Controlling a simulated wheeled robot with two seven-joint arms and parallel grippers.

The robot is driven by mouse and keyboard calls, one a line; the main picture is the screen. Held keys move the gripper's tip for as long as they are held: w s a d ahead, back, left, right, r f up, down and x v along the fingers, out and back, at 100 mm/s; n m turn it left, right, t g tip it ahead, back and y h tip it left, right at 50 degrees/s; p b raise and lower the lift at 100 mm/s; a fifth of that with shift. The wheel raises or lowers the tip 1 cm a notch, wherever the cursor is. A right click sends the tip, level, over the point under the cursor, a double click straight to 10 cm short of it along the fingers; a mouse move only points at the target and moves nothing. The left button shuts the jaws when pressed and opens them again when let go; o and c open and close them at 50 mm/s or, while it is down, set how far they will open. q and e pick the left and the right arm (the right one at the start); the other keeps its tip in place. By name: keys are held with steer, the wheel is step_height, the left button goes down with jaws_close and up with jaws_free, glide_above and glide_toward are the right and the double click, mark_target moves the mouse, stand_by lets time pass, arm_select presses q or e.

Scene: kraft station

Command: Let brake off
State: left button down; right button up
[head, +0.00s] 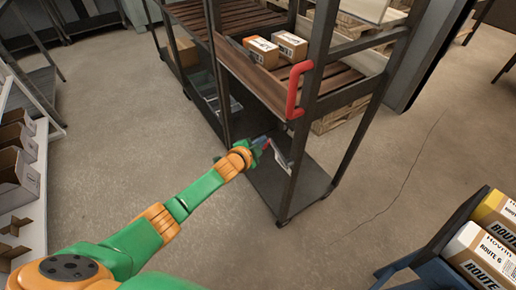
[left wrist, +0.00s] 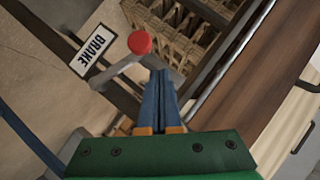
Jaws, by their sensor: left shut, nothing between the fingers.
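A brake lever with a red knob (left wrist: 140,42) and a grey arm (left wrist: 112,75) shows in the left wrist view, beside a white plate (left wrist: 90,51) lettered BRAKE. The lever is on the dark-framed cart, whose lower deck (head: 262,184) shows in the head view. My left gripper (head: 265,143) reaches the cart's near side below the wooden shelf. In the left wrist view its blue fingers (left wrist: 164,74) are together and empty, with the tips just below and right of the knob. Whether they touch the lever I cannot tell. My right gripper is not in view.
The cart has a red handle (head: 296,90) on its end post and two cartons (head: 262,51) on its slatted shelf. Boxes (head: 482,255) stand at the lower right, and a shelf unit (head: 34,182) at the left. The floor between is clear.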

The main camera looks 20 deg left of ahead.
arm_select(q)
steer(key=r+p+v, duration=0.1)
steer(key=p+v, duration=0.1)
steer(key=v, duration=0.8)
steer(key=shift+a+r, duration=0.35)
steer(key=shift+r, duration=0.1)
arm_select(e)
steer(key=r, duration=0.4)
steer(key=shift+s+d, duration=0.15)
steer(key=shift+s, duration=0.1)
arm_select(q)
steer(key=shift+w+a, duration=0.1)
steer(key=shift+w, duration=0.05)
